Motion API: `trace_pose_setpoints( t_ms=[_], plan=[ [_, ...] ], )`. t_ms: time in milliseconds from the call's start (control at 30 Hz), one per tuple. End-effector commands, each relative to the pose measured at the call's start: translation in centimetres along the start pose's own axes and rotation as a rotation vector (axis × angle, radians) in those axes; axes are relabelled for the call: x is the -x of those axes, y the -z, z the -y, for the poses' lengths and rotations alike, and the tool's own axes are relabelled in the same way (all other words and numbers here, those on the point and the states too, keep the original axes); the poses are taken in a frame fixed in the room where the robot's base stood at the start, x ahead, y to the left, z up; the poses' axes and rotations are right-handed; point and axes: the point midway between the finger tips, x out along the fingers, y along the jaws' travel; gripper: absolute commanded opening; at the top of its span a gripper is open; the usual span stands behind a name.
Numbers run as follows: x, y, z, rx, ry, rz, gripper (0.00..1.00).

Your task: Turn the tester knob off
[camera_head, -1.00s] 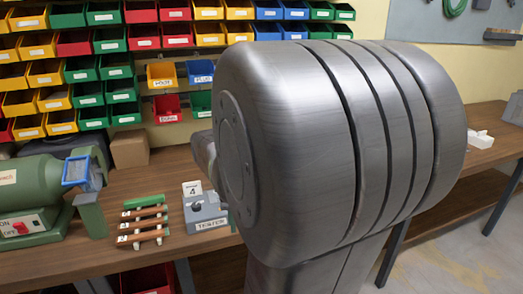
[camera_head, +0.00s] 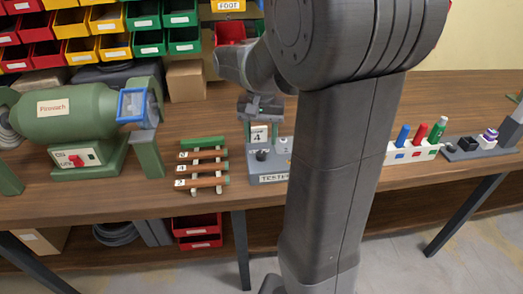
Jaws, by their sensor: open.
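The grey tester box (camera_head: 268,179), labelled TESTER, stands on the bench left of my arm column. Its dark knob (camera_head: 262,155) shows on the top face, small, and I cannot make out its setting. A white card marked 4 (camera_head: 259,138) stands at the back of the box. My gripper (camera_head: 261,116) is open above and behind the tester, pointing down, apart from the knob as far as I can see. The gripper is small and partly shaded. My arm column hides the right edge of the tester.
A wooden rack with numbered rods (camera_head: 203,167) stands left of the tester. A green bench grinder (camera_head: 78,115) is further left. A white holder with coloured pens (camera_head: 412,152) and a grey tray (camera_head: 470,152) lie to the right. Bare bench lies in front of the tester.

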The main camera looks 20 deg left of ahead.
Motion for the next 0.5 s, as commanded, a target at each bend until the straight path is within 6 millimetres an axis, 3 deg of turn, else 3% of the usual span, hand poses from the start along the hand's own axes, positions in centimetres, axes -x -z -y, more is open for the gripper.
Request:
trace_pose_setpoints(
  t_ms=[33,200,500],
  plan=[
    [-1.2,0.0,0.0,0.000,-0.002,0.003,0.50],
    [-3.8,0.0,0.0,0.000,-0.001,0.002,0.50],
    [-5.3,0.0,0.0,0.000,0.000,-0.001,0.50]
  ],
)
